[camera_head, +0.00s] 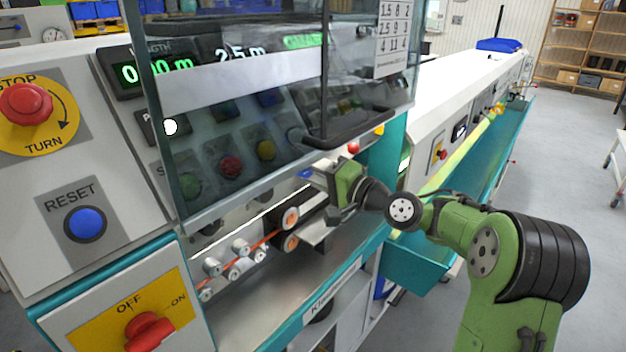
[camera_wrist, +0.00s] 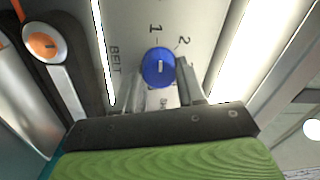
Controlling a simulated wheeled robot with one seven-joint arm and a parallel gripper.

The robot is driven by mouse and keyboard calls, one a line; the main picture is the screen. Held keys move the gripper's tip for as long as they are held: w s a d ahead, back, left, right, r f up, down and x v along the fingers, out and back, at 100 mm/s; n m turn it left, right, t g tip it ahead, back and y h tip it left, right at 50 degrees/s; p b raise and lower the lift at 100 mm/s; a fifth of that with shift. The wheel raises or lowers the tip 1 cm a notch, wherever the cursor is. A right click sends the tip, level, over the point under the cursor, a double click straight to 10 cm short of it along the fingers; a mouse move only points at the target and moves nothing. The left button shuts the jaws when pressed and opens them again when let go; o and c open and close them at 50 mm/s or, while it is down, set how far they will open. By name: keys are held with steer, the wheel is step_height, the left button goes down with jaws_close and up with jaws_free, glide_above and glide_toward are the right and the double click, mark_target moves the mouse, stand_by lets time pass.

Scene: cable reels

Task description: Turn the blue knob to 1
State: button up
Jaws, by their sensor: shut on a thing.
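The blue knob (camera_wrist: 158,67) sits on a grey panel marked BELT in the wrist view. The figures 1 and 2 stand above it, 2 further right. A short white line on its face runs roughly up and down in the picture, close to the direction of the 1; it is too small to tell exactly. My gripper (camera_wrist: 162,84) has its fingers on either side of the knob and is shut on it. In the head view my gripper (camera_head: 318,180) reaches under the clear guard, and a bit of blue (camera_head: 306,173) shows beside its fingers.
The clear guard (camera_head: 250,130) with a black handle (camera_head: 350,130) hangs just above my gripper. Orange-centred rollers (camera_head: 290,218) and an orange cable (camera_head: 262,240) lie below it. A teal trough (camera_head: 480,200) runs along the right.

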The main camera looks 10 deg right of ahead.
steer(key=shift+f+n+b, duration=0.15)
steer(key=shift+n+b, duration=0.25)
steer(key=shift+n, duration=0.2)
steer(key=o, duration=1.1)
steer(key=shift+c, duration=0.2)
steer(key=v, duration=1.6)
steer(key=shift+w, duration=0.1)
